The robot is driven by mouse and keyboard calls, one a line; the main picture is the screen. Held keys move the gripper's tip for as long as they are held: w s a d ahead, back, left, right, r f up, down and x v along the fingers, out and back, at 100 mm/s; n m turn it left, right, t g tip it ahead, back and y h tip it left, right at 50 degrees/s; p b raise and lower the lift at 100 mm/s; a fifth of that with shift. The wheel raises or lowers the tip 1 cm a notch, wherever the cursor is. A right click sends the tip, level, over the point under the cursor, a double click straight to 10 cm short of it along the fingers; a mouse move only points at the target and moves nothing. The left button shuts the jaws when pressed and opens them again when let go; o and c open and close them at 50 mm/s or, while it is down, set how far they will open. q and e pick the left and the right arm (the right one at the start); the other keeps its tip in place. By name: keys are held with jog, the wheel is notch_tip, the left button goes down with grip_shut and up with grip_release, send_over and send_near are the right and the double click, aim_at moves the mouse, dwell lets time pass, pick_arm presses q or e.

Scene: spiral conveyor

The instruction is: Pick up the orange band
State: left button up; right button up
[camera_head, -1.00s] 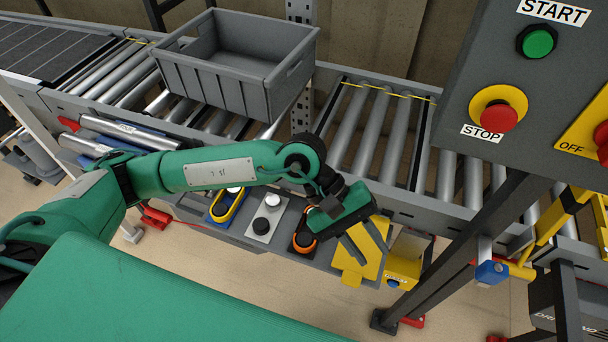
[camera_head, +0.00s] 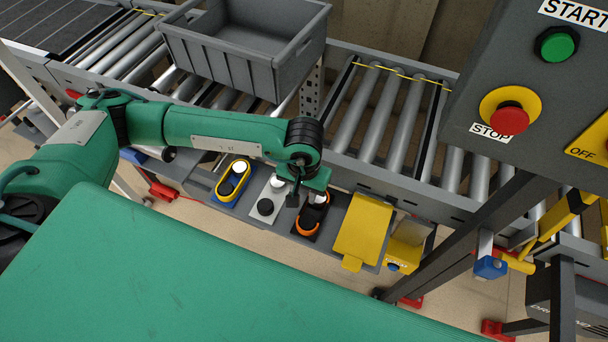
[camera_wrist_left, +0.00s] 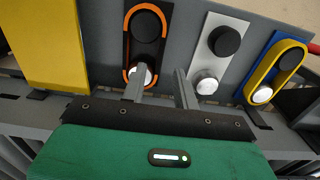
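The orange band (camera_head: 305,234) lies around a black knob and a silver knob on a black plate, in the middle of the head view. In the left wrist view the orange band (camera_wrist_left: 127,30) forms a loop along the plate's edge, its near end partly hidden by a finger. My left gripper (camera_head: 306,194) is over the far end of this plate, pointing down. In the left wrist view my left gripper (camera_wrist_left: 161,82) is open and empty. One finger overlaps the silver knob; the other is beside the plate, towards the white plate. Contact cannot be told. My right gripper is not in view.
A white plate (camera_head: 270,190) with two knobs and a blue plate with a yellow band (camera_head: 219,191) stand left of the black plate. A yellow cover (camera_head: 363,230) is on its right. A grey crate (camera_head: 240,65) and rollers lie behind. A control box (camera_head: 560,95) stands right.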

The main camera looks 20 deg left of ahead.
aim_at(304, 206)
pick_arm(q)
jog(key=shift+f+p, duration=0.5)
jog(key=shift+f, duration=2.25)
grip_shut()
